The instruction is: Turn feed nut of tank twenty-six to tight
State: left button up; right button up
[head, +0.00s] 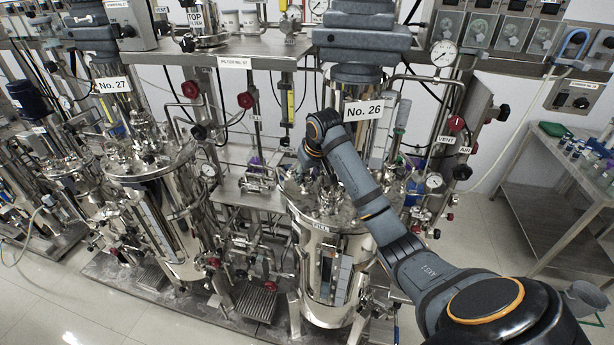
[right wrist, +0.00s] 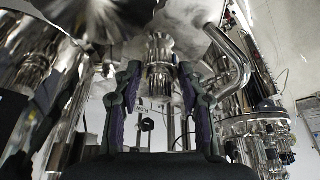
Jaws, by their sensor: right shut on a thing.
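Tank twenty-six (head: 345,222) is the steel vessel under the "No. 26" sign (head: 363,110) in the head view. My right arm reaches across its front, and my right gripper is at the fittings on its lid, mostly hidden there by my own wrist. In the right wrist view my right gripper (right wrist: 160,75) has its two purple-padded fingers on either side of a round steel fitting, the feed nut (right wrist: 159,50), and is shut on it. The nut's turned position cannot be read. My left gripper is not in view.
Tank twenty-seven (head: 165,215) stands to the left, with pipes and red-handled valves between the tanks. A steel bent pipe (right wrist: 236,55) runs close beside the right finger in the wrist view. A steel table (head: 545,190) stands at the right, with open floor before it.

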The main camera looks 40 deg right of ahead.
jog(key=o, duration=1.2)
jog(key=shift+c, duration=0.2)
jog(key=shift+s+r, duration=0.1)
jog(key=shift+r, duration=0.2)
jog(key=v, duration=0.7)
jog(key=shift+f, duration=0.1)
jog(key=shift+s, duration=0.1)
